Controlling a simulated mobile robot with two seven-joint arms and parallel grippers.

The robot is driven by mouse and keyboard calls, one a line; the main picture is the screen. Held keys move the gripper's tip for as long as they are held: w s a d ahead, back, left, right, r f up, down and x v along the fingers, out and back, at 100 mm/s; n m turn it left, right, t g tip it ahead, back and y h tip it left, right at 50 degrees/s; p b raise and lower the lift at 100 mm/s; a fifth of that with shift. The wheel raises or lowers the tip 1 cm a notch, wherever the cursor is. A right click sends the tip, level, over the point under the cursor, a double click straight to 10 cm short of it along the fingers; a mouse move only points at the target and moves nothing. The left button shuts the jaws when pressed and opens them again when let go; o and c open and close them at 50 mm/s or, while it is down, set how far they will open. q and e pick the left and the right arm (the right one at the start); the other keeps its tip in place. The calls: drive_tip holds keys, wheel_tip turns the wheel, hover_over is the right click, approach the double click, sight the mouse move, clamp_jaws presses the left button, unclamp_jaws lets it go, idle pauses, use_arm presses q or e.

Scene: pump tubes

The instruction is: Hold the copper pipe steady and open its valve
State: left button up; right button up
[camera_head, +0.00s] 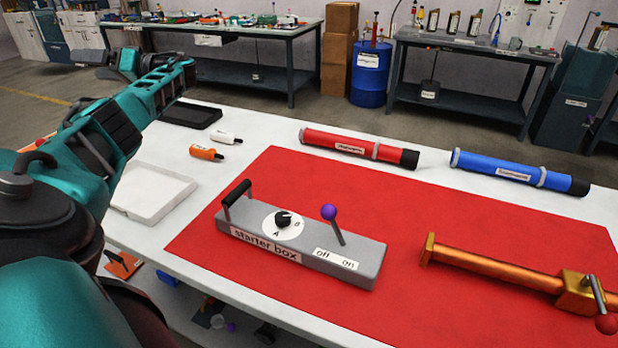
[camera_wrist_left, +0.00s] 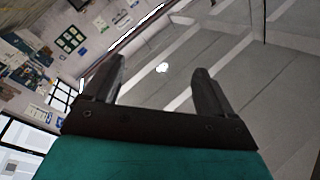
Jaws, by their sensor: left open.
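A copper pipe (camera_head: 495,265) lies on the red mat at the right in the head view. In the head view my left arm (camera_head: 130,110) is raised at the left. My right gripper is not in view.
A grey starter box (camera_head: 345,262) with a dial and purple-knobbed lever stands mid-mat. A red tube (camera_head: 355,145) and a blue tube (camera_head: 520,172) lie behind. A white tray (camera_head: 150,212), small bottles and a black tray (camera_head: 191,115) are at left. The red mat (camera_head: 440,215) has clear room.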

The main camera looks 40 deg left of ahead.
use_arm(q)
wheel_tip(320, 180, up, 6)
drive_tip(key=w+d+n+h, duration=0.2)
drive_tip(key=d+n, duration=0.1)
drive_tip(key=n, duration=0.3)
drive_tip(key=w+d+f+m+t, duration=0.4)
drive_tip(key=w+f+m, duration=0.1)
drive_tip(key=w, duration=0.2)
drive_tip(key=w+d+f+m+t, duration=0.4)
drive_tip(key=w+f+m, duration=0.1)
drive_tip(key=w, duration=0.3)
drive_tip(key=w+d+f+m+t+h, duration=0.2)
drive_tip(key=w+d+f+m+t, duration=0.25)
drive_tip(key=w+d+m, duration=0.4)
drive_tip(key=m+h, duration=1)
drive_tip(key=m, duration=1)
hover_over(430, 240)
wheel_tip(430, 240, down, 8)
drive_tip(key=shift+t, duration=0.45)
wheel_tip(430, 240, down, 13)
drive_tip(key=shift+r, duration=0.1)
